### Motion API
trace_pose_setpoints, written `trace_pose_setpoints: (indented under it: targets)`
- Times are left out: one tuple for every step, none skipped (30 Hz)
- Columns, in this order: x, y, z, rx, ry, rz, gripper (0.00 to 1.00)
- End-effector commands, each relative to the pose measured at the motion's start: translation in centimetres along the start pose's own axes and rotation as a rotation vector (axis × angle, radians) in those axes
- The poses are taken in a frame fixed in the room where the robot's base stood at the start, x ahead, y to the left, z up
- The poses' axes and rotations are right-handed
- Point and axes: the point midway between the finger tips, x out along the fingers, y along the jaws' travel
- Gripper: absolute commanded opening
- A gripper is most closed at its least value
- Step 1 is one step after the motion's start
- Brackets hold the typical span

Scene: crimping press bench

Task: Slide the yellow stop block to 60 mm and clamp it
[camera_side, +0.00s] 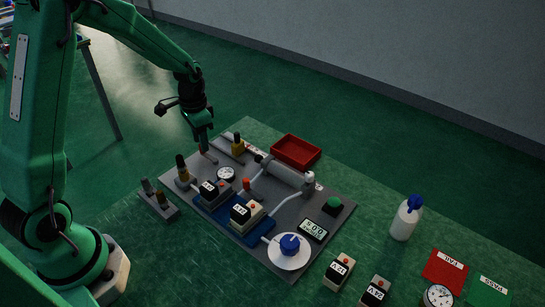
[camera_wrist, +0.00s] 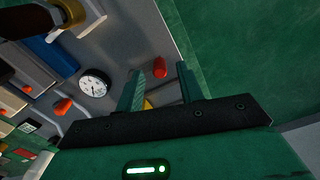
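The yellow stop block (camera_side: 238,148) stands near the back left edge of the grey press plate, close to a pale bar. It has a dark top. My gripper (camera_side: 204,150) hangs over the plate to the left of it, apart from it in the side view. In the wrist view my gripper (camera_wrist: 160,86) has its two green fingers spread, with nothing held between them. A small yellow patch (camera_wrist: 149,104) shows low between the fingers, mostly hidden by the gripper body; it may be the block. I cannot read the block's position or tell whether it is clamped.
A dial gauge (camera_side: 226,173), a grey cylinder (camera_side: 283,172), a green button (camera_side: 333,204) and a blue knob (camera_side: 290,243) crowd the plate. A red tray (camera_side: 296,150) stands behind. A white bottle (camera_side: 405,218) stands right. A red peg (camera_wrist: 160,67) lies beyond the fingers.

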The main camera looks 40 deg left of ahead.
Motion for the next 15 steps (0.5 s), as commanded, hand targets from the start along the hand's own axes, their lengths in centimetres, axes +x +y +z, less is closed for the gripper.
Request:
trace_pose_setpoints:
  targets:
    - [-0.7, 0.0, -0.1, 0.000, 0.003, -0.002, 0.37]
    - [-1.1, 0.0, -0.1, 0.000, 0.003, -0.002, 0.37]
    - [-1.6, 0.0, -0.1, 0.000, 0.004, -0.002, 0.37]
    - [-2.0, 0.0, -0.1, 0.000, 0.003, -0.002, 0.37]
    - [-2.4, 0.0, -0.1, 0.000, 0.004, -0.002, 0.37]
    - [-2.9, 0.0, -0.1, 0.000, 0.004, -0.002, 0.37]
    - [-3.3, 0.0, -0.1, 0.000, 0.003, -0.002, 0.37]
    - [-3.7, 0.0, -0.1, 0.000, 0.004, -0.002, 0.37]
    - [-4.2, 0.0, -0.1, 0.000, 0.004, -0.002, 0.37]
    - [-4.6, 0.0, -0.1, 0.000, 0.004, -0.002, 0.37]
    - [-4.9, 0.0, -0.1, 0.000, 0.004, -0.002, 0.37]
    - [-5.2, 0.0, -0.1, 0.000, 0.004, -0.002, 0.37]
    - [-5.5, 0.0, -0.1, 0.000, 0.003, -0.002, 0.37]
    - [-5.7, 0.0, -0.1, 0.000, 0.003, -0.002, 0.37]
    - [-5.9, 0.0, -0.1, 0.000, 0.003, -0.002, 0.37]
